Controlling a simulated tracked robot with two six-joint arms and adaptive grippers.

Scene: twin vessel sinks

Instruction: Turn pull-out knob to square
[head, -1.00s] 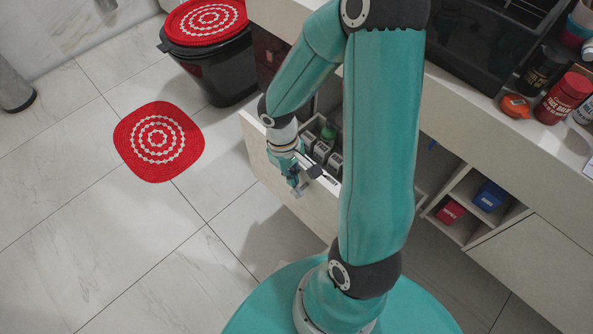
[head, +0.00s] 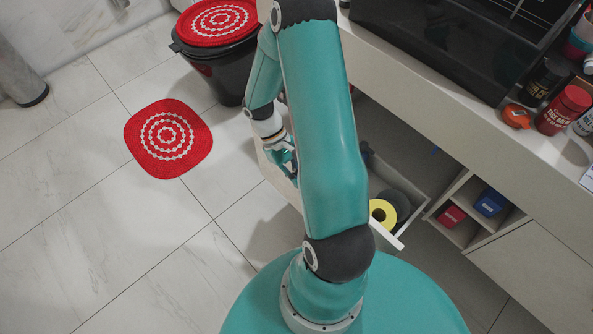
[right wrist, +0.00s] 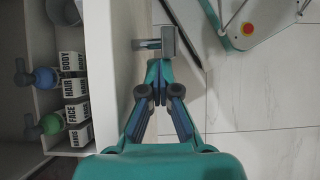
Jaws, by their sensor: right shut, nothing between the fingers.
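The pull-out knob (right wrist: 168,42) is a small grey block on a short stem, standing out from the white drawer front (right wrist: 112,62) in the right wrist view. I cannot tell its exact turn. My right gripper (right wrist: 158,68) is shut and empty, its fingertips close to the knob's near side; I cannot tell if they touch. In the head view my right gripper (head: 289,164) is beside the outer face of the open drawer (head: 389,240), and the knob does not show clearly. My left gripper is not in view.
A black bin (head: 222,72) with a red lid stands beyond my gripper. A red mat (head: 167,140) lies on the tiles. The counter (head: 470,115) is at the right.

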